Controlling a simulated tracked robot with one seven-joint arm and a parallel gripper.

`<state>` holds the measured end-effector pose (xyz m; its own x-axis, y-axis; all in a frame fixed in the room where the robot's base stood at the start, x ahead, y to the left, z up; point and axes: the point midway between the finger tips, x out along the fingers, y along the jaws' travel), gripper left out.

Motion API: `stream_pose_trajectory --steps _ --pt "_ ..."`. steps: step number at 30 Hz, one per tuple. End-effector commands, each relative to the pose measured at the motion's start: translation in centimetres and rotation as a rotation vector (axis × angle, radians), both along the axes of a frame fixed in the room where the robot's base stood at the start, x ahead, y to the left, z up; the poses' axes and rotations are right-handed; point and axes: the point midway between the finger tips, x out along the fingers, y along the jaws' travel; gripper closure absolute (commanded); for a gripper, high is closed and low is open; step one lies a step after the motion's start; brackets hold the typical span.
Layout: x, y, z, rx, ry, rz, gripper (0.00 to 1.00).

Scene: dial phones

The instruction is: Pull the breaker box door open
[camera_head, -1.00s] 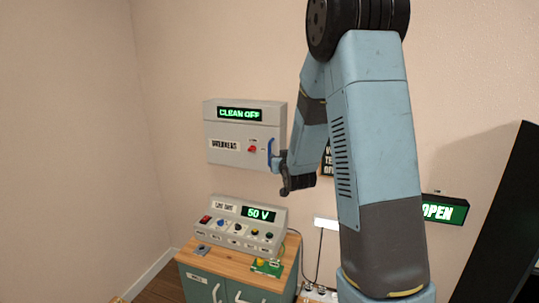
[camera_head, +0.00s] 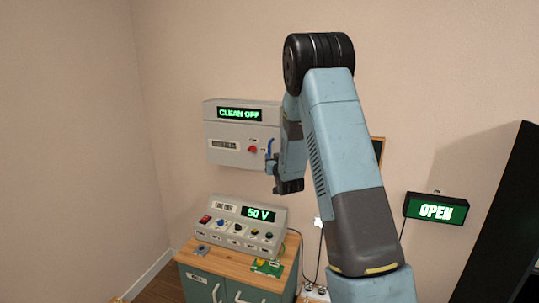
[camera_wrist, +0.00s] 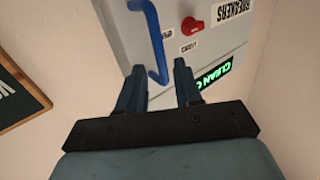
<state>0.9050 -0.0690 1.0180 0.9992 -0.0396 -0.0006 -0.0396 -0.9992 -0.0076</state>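The grey breaker box (camera_head: 220,132) hangs on the wall, its door looking shut, with a lit "CLEAN OFF" display (camera_head: 239,114) and a red knob (camera_head: 252,149). Its blue bar handle (camera_head: 270,147) stands upright near the door's right edge, and shows in the wrist view (camera_wrist: 152,35). My gripper (camera_wrist: 159,67) is open, with the handle's near end showing between its two fingertips. I cannot tell whether a finger touches it.
A console (camera_head: 238,226) reading "50 V" stands on a wood-topped green cabinet (camera_head: 220,262) below the box. A green "OPEN" sign (camera_head: 436,210) is at right. A dark framed board (camera_wrist: 30,97) is beside the box. The wall left of the box is clear.

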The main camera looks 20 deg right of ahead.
Motion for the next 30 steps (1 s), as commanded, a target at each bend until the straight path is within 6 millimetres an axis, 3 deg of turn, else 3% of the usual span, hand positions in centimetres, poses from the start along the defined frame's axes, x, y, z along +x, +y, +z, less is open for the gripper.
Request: stream_pose_trajectory --steps 9,23,30 --pt "4.7 -0.2 0.0 -0.001 -0.001 0.000 0.66" --pt "5.9 -0.2 0.0 -0.001 0.000 0.000 0.66" --pt "5.9 -0.2 0.0 -0.001 0.000 0.000 0.86"
